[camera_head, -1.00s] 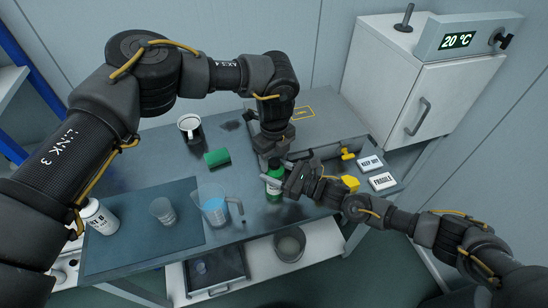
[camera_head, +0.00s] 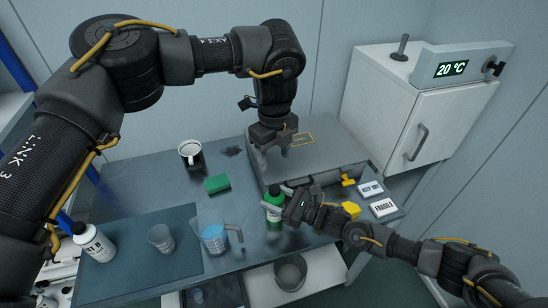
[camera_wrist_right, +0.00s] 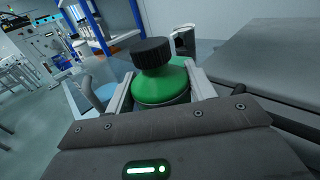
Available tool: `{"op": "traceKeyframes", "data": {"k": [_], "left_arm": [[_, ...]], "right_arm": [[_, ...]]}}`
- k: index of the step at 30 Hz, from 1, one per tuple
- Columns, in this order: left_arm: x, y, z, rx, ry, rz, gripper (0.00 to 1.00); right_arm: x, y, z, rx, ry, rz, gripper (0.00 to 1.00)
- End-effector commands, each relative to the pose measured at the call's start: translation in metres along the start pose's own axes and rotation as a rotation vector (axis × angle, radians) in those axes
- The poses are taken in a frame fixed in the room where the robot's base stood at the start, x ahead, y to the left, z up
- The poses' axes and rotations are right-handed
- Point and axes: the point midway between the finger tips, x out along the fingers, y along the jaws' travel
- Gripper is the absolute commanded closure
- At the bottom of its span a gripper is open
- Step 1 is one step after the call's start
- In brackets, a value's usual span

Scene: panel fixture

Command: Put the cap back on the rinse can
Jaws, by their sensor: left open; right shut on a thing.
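The green rinse can (camera_head: 274,205) stands upright near the table's front edge. In the right wrist view the green can (camera_wrist_right: 165,85) shows its sloping shoulder, and a ribbed black cap (camera_wrist_right: 151,53) sits on top of its neck. How tightly the cap sits cannot be told. My right gripper (camera_head: 284,203) is shut around the can's upper body from the right; its fingers (camera_wrist_right: 160,95) lie on both sides of the can. My left gripper (camera_head: 273,158) is open and empty, pointing down above the can and apart from the cap.
A jug (camera_head: 213,233) of blue liquid, a clear beaker (camera_head: 161,239) and a white bottle (camera_head: 94,243) stand to the left. A green sponge (camera_head: 217,183) and mug (camera_head: 190,152) lie behind. A grey bin (camera_head: 290,273) is below.

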Motion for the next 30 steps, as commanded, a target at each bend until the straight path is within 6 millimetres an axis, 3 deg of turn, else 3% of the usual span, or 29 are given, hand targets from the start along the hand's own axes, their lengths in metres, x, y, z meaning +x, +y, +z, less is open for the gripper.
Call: {"op": "traceKeyframes", "data": {"k": [3,4,9,20,30], "left_arm": [[0.0,0.0,0.0,0.0,0.0,0.0,0.45],[0.0,0.0,0.0,0.0,0.0,0.0,0.45],[0.0,0.0,0.0,0.0,0.0,0.0,0.45],[0.003,0.0,0.0,0.0,0.0,0.0,0.45],[0.025,0.0,0.0,0.0,0.0,-0.001,0.45]], "right_arm": [[0.0,0.0,0.0,0.0,0.001,0.0,1.0],[0.0,0.0,0.0,0.0,0.001,0.0,0.42],[0.0,0.0,0.0,0.0,0.0,0.0,0.2],[-0.006,0.0,-0.002,0.0,0.001,-0.001,0.2],[-0.067,-0.001,-0.004,-0.001,0.002,-0.002,0.2]]}}
